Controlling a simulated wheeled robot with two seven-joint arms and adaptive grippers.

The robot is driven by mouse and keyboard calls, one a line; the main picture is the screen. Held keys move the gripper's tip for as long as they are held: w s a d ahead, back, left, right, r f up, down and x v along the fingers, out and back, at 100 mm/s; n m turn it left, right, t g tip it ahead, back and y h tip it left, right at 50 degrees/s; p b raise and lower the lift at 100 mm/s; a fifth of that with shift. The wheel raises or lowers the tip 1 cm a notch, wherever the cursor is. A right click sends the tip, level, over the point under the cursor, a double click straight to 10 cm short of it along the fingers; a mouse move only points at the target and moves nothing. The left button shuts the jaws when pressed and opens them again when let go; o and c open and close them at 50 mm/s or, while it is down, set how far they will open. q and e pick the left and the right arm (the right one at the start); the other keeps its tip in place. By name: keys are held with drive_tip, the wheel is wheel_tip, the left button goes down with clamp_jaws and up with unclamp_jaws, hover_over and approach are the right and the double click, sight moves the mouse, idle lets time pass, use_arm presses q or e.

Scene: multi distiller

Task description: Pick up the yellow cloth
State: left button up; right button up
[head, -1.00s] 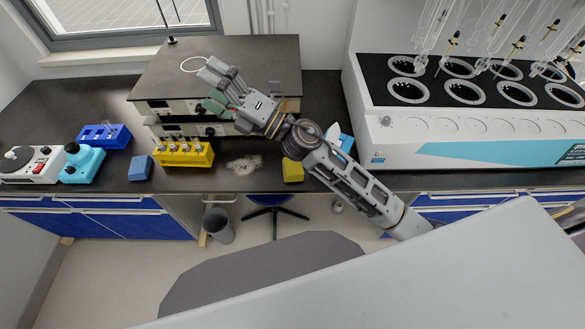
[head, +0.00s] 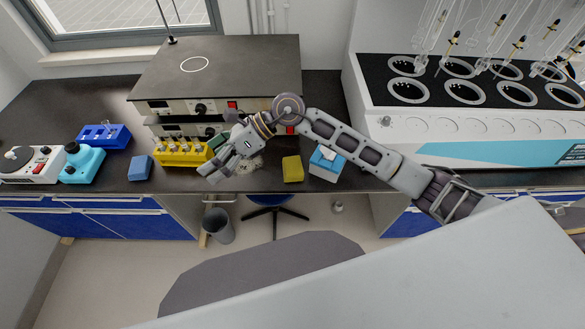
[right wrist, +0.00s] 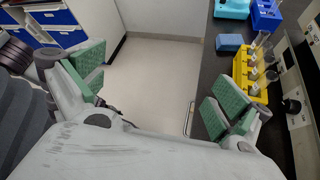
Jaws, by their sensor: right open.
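The yellow cloth (head: 292,168), a small folded block, lies on the black bench near its front edge, left of a tissue box. My right gripper (head: 217,163) is open and empty, left of the cloth, near the yellow tube rack and a whitish spill. The right wrist view shows the right gripper (right wrist: 157,88) with green pads spread wide and nothing between them; the cloth is not seen there. My left gripper is not in view.
The yellow tube rack (head: 168,155) and a blue cloth (head: 140,167) stand left of the gripper. The whitish spill (head: 247,165) lies partly behind it. A blue-and-white tissue box (head: 327,165) is right of the cloth. Hotplates (head: 255,60) and a distiller (head: 450,140) stand behind.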

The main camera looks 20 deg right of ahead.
drive_tip(key=w+d+f+n+h, duration=0.2)
drive_tip(key=w+d+f+h, duration=0.1)
drive_tip(key=d+f+h, duration=0.5)
drive_tip(key=h, duration=0.5)
hover_over(292, 166)
drive_tip(key=shift+s+d+r+t, duration=0.15)
drive_tip(key=shift+s+t, duration=0.05)
drive_tip(key=shift+t, duration=0.1)
drive_tip(key=shift+f+p, duration=0.5)
drive_tip(key=shift+f, duration=3.85)
drive_tip(key=shift+w+f+p, duration=0.1)
drive_tip(key=shift+f+p, duration=0.25)
drive_tip(key=shift+f, duration=0.55)
drive_tip(key=shift+w+f+p, duration=0.15)
drive_tip(key=shift+f+p, duration=0.15)
drive_tip(key=shift+f, duration=1.4)
